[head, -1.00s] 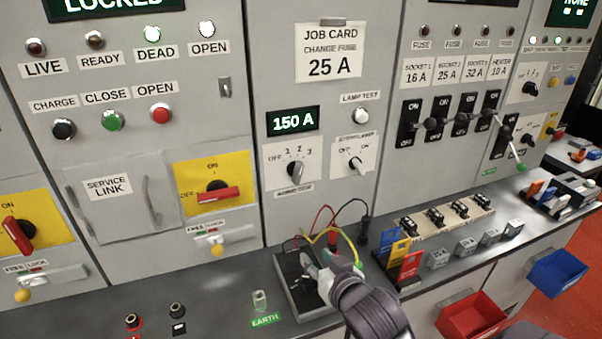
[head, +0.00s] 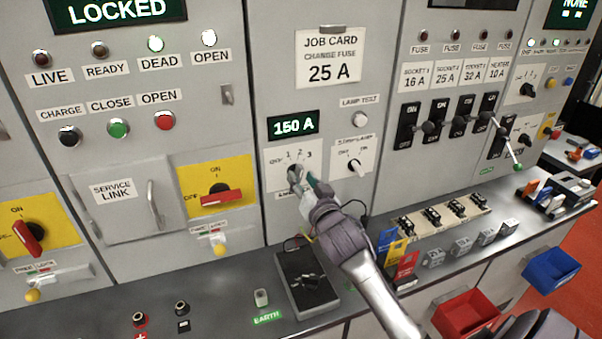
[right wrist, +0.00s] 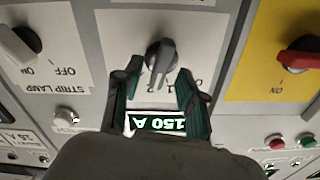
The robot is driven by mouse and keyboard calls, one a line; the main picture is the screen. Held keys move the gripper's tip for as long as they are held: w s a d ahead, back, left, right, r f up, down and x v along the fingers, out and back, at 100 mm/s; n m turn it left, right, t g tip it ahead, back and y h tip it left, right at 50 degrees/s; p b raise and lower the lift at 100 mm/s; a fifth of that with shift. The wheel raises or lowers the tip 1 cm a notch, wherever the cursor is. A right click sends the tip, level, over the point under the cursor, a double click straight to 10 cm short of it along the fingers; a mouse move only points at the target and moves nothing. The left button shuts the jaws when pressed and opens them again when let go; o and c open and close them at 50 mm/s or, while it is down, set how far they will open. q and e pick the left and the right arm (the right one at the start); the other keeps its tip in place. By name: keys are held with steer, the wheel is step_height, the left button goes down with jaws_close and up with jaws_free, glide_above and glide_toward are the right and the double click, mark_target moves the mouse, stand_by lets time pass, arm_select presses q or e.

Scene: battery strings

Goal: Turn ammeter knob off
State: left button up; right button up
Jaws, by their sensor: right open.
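The ammeter knob (head: 294,172) is grey and sits on a white plate below the green 150 A display (head: 293,125). The plate reads OFF, 1, 2, 3, partly covered by my gripper in the head view. In the right wrist view, upside down, the knob (right wrist: 161,58) points down toward the display, near the 2 side of the scale. My right gripper (head: 303,184) is open at the knob. Its fingers (right wrist: 159,78) stand on either side of the knob's handle, with gaps showing, and I see no clear contact. My left gripper is not in view.
The strip lamp knob (head: 354,165) and lamp test button (head: 360,119) are close on the right. A yellow plate with a red handle (head: 221,197) is on the left. A black meter box (head: 303,280) lies on the bench below, and coloured cards (head: 390,245) stand to its right.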

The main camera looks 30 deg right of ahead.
steer(key=shift+w+d, duration=0.15)
steer(key=shift+w, duration=0.5)
jaws_close()
